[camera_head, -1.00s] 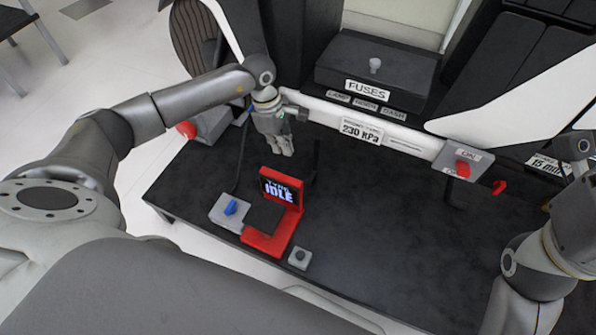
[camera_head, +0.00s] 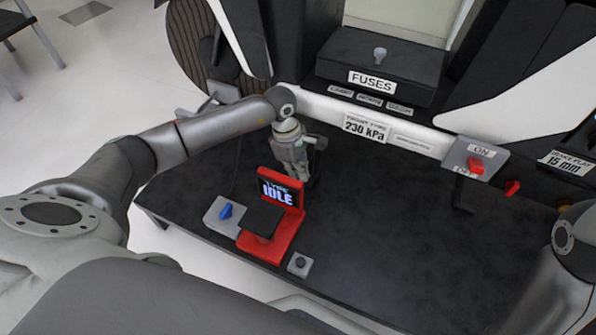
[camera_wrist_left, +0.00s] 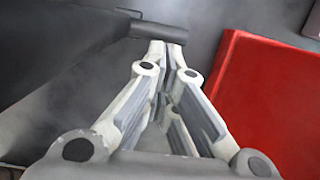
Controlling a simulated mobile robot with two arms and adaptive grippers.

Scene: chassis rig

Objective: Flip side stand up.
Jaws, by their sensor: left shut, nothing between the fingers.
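The side stand (camera_head: 319,160) appears to be the thin black bar below the white rail, partly hidden by my left gripper. My left gripper (camera_head: 301,176) points down just left of it, behind the red tyre device, shut and empty. In the left wrist view the fingers (camera_wrist_left: 168,48) are together, and a dark bar with a rounded end (camera_wrist_left: 158,32), probably the stand, lies right at their tips. I cannot tell whether they touch. My right arm shows at the right edge, but its gripper is out of view.
The red device (camera_head: 284,232) with its "TYRE IDLE" screen stands close to the left gripper; its red side (camera_wrist_left: 265,100) fills the wrist view's right. A blue-knobbed grey box (camera_head: 222,214) and a small button box (camera_head: 299,264) flank it. The dark table (camera_head: 380,220) is clear at centre.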

